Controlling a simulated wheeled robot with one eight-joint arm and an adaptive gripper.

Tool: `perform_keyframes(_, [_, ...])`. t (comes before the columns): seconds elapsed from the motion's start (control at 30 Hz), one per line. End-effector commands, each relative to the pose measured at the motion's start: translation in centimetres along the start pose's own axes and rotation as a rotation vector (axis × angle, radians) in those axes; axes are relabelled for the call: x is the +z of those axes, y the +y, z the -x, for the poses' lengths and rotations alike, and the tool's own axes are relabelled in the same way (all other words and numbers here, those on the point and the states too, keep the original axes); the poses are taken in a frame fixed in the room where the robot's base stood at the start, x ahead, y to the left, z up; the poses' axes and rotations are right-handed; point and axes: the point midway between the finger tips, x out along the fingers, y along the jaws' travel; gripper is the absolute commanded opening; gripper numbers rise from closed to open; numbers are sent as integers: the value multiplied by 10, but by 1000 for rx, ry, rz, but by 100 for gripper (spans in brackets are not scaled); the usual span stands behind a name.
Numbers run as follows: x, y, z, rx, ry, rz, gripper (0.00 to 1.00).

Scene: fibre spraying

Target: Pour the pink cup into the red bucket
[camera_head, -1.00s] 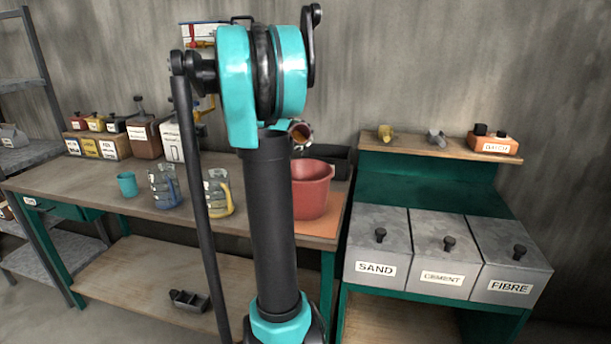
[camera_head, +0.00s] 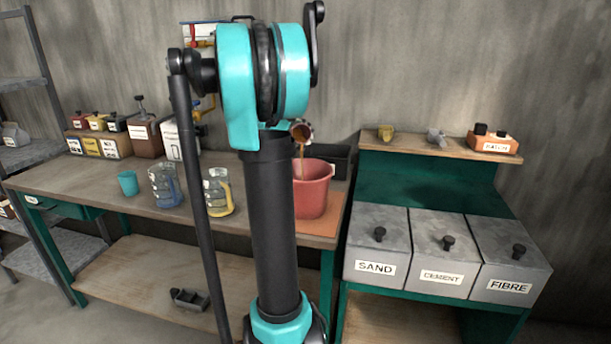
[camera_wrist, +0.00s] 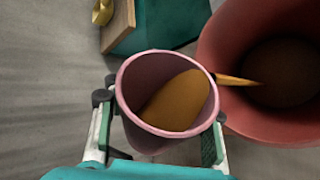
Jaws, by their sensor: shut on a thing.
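The pink cup (camera_wrist: 140,73) is held between the two fingers of my gripper (camera_wrist: 160,135) in the wrist view. It is tilted, with orange-brown liquid inside, and a stream runs from its lip into the red bucket (camera_wrist: 225,55). The bucket's inside looks dark. In the head view the red bucket (camera_head: 318,197) stands on an orange mat (camera_head: 325,224) at the bench's right end. The cup's opening (camera_head: 301,131) shows above it, with the thin stream falling into it. My arm hides most of the cup and the gripper there.
A black container (camera_head: 335,153) is behind the bucket. Lidded sand, cement and fibre bins (camera_head: 445,260) stand to the right.

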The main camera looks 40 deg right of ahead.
Motion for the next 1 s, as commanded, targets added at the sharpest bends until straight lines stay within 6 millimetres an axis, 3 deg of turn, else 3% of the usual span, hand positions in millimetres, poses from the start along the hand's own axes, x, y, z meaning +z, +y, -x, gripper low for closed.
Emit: perform_keyframes(1.0, [-4, 3, -1, 36, 55, -91, 6])
